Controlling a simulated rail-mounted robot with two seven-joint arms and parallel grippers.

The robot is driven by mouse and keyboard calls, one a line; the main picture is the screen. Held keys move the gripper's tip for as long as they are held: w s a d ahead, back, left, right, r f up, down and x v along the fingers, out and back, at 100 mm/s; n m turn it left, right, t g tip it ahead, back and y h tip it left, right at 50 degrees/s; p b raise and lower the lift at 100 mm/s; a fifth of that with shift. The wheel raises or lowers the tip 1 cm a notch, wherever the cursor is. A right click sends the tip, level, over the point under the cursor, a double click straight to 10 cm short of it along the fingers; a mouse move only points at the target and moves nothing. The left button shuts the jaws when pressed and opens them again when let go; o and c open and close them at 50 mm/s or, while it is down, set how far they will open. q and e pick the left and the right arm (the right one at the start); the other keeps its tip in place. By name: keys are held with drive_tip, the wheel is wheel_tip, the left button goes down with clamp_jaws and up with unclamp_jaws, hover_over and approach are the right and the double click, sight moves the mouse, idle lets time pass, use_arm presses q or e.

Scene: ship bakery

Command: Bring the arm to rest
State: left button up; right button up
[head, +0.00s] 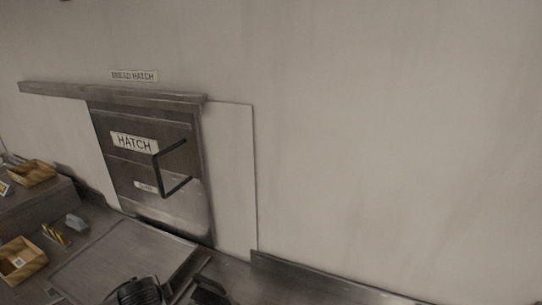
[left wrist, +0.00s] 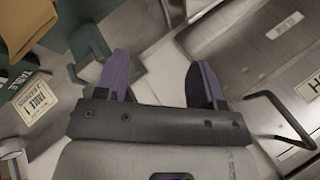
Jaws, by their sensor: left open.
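My left gripper (left wrist: 160,65) shows in the left wrist view with its two purple fingers spread apart and nothing between them. The dark hatch handle (left wrist: 287,120) is to the right of the fingers, apart from them. In the head view, dark arm parts that look like mine show at the bottom edge, but the fingers cannot be made out clearly. My right gripper is in neither view.
The grey hatch (head: 150,210) on the wall carries a bent handle (head: 160,175). Wooden boxes (head: 22,262) stand on the counter at left.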

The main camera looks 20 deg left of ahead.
use_arm(q)
drive_tip(key=s+d+r+n+t+h+p, duration=0.1)
drive_tip(key=s+d+r+t+p, duration=0.15)
drive_tip(key=d, duration=0.55)
drive_tip(key=s+d+r+t+h+p, duration=0.15)
drive_tip(key=s+d, duration=0.25)
drive_tip(key=d, duration=0.4)
drive_tip(key=s+d+f+n+g+h+p, duration=0.1)
drive_tip(key=s+d+f+n+g+p, duration=0.1)
drive_tip(key=s, duration=0.7)
drive_tip(key=s+d+f+n+g+h+p, duration=0.1)
drive_tip(key=s+d+f+n+g+p, duration=0.1)
drive_tip(key=s, duration=0.8)
wheel_tip(320, 180, down, 3)
drive_tip(key=shift+s+d+f+g+p, duration=0.25)
drive_tip(key=shift+d+g+p, duration=0.45)
drive_tip(key=shift+d+g, duration=0.35)
drive_tip(key=shift+d+h, duration=0.1)
drive_tip(key=shift+h, duration=0.15)
drive_tip(key=shift+c, duration=0.4)
